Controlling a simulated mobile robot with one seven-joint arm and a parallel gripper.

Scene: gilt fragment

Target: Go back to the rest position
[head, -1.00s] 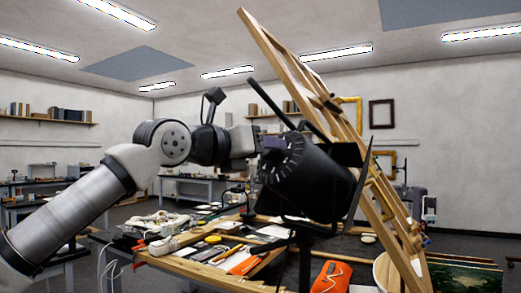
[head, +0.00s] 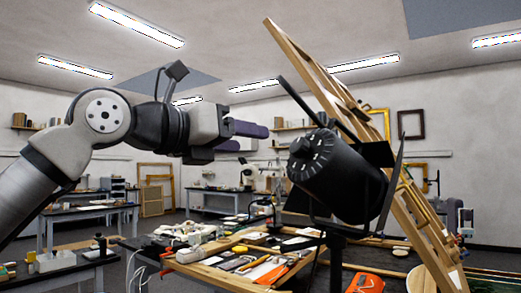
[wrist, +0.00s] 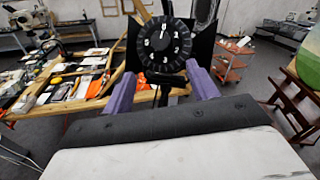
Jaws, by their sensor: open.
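My gripper (head: 250,137) is raised at the upper left of centre in the head view, its purple fingers pointing right toward the black lamp. In the wrist view the two purple fingers of my gripper (wrist: 162,92) stand wide apart with nothing held between them. The black studio lamp (head: 345,180) with a numbered dial stands to the right of the fingers, apart from them in the head view. In the wrist view the lamp's dial (wrist: 165,45) shows beyond and between the fingertips.
A wooden easel (head: 345,110) leans behind the lamp. A cluttered workbench (head: 215,278) with tools and papers lies below. Side tables (head: 75,272) stand at the left.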

